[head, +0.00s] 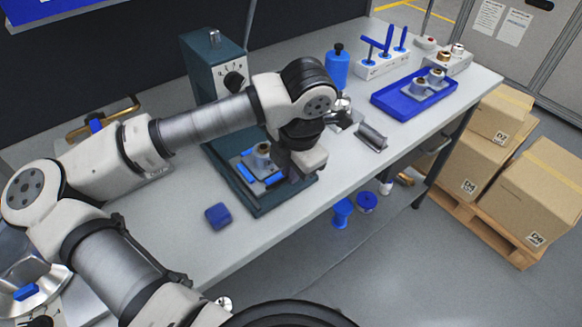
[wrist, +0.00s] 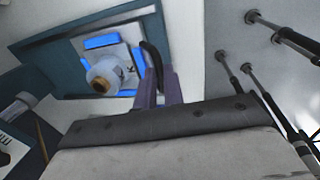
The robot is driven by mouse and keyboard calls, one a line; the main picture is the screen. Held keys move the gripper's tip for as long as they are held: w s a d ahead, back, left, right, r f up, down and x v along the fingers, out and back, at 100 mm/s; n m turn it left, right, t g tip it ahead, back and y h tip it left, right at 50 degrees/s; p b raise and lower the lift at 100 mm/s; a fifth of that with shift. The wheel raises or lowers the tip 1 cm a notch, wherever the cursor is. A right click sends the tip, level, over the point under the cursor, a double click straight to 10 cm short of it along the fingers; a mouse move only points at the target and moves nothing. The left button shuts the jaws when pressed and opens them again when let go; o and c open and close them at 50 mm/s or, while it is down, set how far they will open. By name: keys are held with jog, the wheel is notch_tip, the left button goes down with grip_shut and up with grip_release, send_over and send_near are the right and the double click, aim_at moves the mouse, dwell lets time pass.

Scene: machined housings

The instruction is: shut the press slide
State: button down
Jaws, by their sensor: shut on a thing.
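The teal press (head: 205,65) stands at the back of the bench, its base reaching toward the front edge. Its slide (head: 272,185) is a grey plate with blue blocks, out in front of the press column. A grey housing with a brownish top (head: 262,153) sits upright on the slide; it also shows in the wrist view (wrist: 105,75). My gripper (wrist: 158,82) is at the slide's edge, shut on a dark curved handle (wrist: 152,58). In the head view my gripper (head: 290,174) hides the handle. How far the slide stands out is hard to judge.
A blue block (head: 218,216) lies left of the press base. A grey metal part (head: 372,137) lies to the right, with a blue tray (head: 385,108) of housings beyond. A blue bottle (head: 337,70) stands behind. Bare bench lies in front of the tray.

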aim_at(268, 149)
jog(key=w+a+b, duration=0.1)
jog(key=w, duration=0.1)
jog(key=w+a+b, duration=0.1)
jog(key=b, duration=0.1)
jog(key=w+a+b, duration=0.2)
jog(key=shift+w+f, duration=0.15)
jog(key=shift+w, duration=0.15)
jog(key=shift+w+a, duration=0.3)
jog(key=shift+r, duration=0.2)
jog(key=c, duration=1.5)
grip_release()
jog(key=shift+r, duration=0.1)
notch_tip(268, 149, up, 13)
jog(key=s+d+b, duration=0.1)
jog(key=s, duration=0.1)
jog(key=shift+d+r, duration=0.2)
jog(key=shift+d, duration=0.1)
